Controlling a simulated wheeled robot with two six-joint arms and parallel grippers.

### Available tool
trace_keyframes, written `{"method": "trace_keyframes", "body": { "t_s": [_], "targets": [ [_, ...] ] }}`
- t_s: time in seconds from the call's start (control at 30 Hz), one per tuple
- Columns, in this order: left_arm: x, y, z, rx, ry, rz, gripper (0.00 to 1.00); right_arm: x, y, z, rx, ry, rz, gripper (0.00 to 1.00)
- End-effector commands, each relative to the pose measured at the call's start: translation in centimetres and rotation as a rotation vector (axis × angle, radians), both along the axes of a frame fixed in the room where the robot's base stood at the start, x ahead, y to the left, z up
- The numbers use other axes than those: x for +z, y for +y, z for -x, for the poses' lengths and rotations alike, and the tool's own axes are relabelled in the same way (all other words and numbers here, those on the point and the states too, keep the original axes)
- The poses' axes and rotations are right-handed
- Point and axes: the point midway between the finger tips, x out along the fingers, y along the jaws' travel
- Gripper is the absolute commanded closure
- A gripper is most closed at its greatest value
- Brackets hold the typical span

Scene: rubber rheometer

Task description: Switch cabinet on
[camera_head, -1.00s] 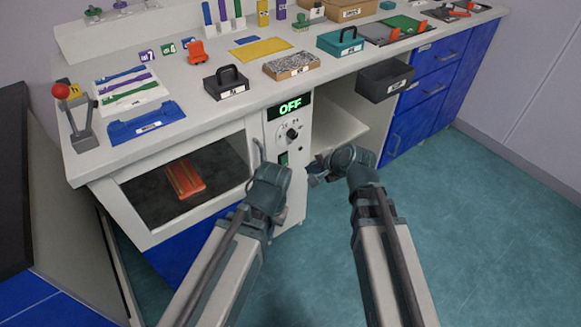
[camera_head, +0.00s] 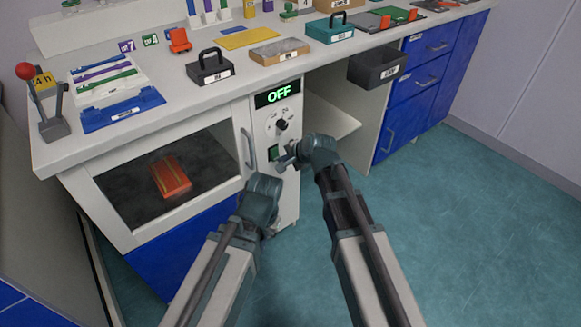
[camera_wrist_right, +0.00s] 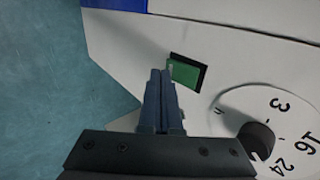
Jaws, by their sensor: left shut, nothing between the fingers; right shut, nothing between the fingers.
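The white cabinet (camera_head: 110,215) stands under the bench top, and its display (camera_head: 278,94) reads OFF in green. Below the display are a black dial knob (camera_head: 282,124) and a green rocker switch (camera_head: 274,153). My right gripper (camera_head: 284,161) is shut and empty, its tips close beside the switch. In the right wrist view, the shut fingers (camera_wrist_right: 161,76) point just left of the green switch (camera_wrist_right: 186,73); I cannot tell whether they touch it. My left gripper (camera_head: 262,197) is lower, in front of the panel's lower part, shut and empty; its fingertips are mostly hidden.
The cabinet's windowed door with a vertical handle (camera_head: 246,148) is left of the panel; an orange block (camera_head: 170,176) shows behind the glass. An open grey bin (camera_head: 378,70) hangs under the bench at right. The dial (camera_wrist_right: 258,138) lies right of my right fingers. The floor at right is clear.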

Motion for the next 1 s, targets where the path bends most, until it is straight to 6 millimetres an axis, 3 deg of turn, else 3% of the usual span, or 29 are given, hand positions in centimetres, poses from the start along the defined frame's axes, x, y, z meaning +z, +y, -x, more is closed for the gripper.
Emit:
{"method": "trace_keyframes", "body": {
  "t_s": [0.17, 0.57, 0.73, 1.0],
  "targets": [
    [-0.1, 0.0, 0.0, 0.0, 0.0, 0.0, 1.0, -0.1, 0.6, -0.9, 0.001, 0.0, 0.001, 1.0],
    [-0.2, 0.0, 0.0, -0.001, 0.0, 0.0, 1.0, -0.2, 0.7, -0.9, 0.0, -0.002, -0.001, 1.0],
    [-1.5, 0.0, 0.0, -0.002, 0.0, 0.001, 1.0, -0.8, 0.9, -1.1, 0.0, -0.036, -0.028, 1.0],
    [-1.0, 0.0, 0.0, -0.002, 0.0, 0.001, 1.0, -0.3, 0.9, -1.2, 0.001, -0.04, -0.029, 1.0]
  ]
}}
